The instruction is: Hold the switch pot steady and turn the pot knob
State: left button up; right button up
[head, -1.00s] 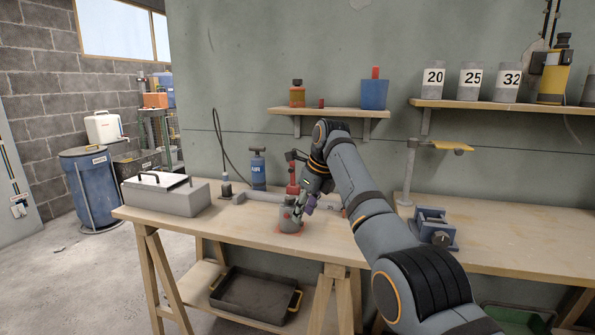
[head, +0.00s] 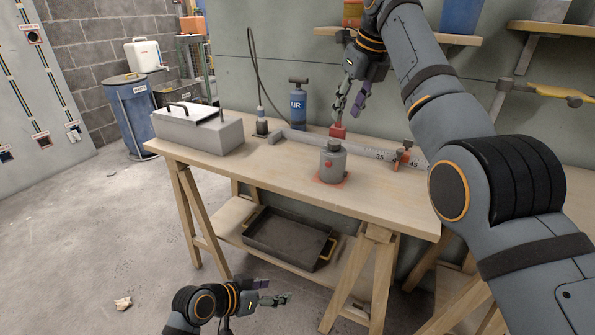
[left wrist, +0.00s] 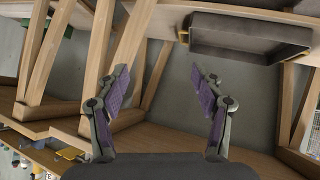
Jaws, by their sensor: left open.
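My left gripper (head: 276,299) is low in front of the bench, well below the pot. In the left wrist view its fingers (left wrist: 163,95) are wide apart with nothing between them.
A grey lidded box (head: 200,132), a blue air pump (head: 298,108) and a long grey ruled bar (head: 370,150) are on the bench. A dark tray (head: 288,240) lies on the lower shelf between the trestle legs (head: 355,275). Bench top left of the pot is clear.

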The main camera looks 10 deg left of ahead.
pick_arm(q)
jog(key=o, duration=0.3)
jog(key=w+r+h, duration=0.1)
jog(key=w+r, duration=0.1)
jog(key=r, duration=0.1)
jog(key=w+d+r+m+t+h, duration=0.1)
jog(key=w+r, duration=0.1)
jog(key=r, duration=0.2)
jog(key=w+d+r+m+t+h, duration=0.1)
jog(key=w+r, duration=0.1)
jog(key=r, duration=0.1)
jog(key=shift+w+d+r, duration=0.15)
jog(key=shift+r, duration=0.25)
jog(key=m+t+h, duration=0.2)
jog(key=m+h, duration=0.1)
send_near(323, 164)
jog(key=s+f, duration=0.3)
jog(key=s, duration=0.1)
jog(key=w+r+t, duration=0.1)
jog(key=w+r, duration=0.2)
jog(key=w, duration=0.1)
jog(key=shift+n, duration=0.3)
jog(key=x, duration=1.1)
jog(key=shift+s+d+f, duration=0.15)
jog(key=shift+d+f, duration=0.05)
jog(key=shift+f, duration=0.1)
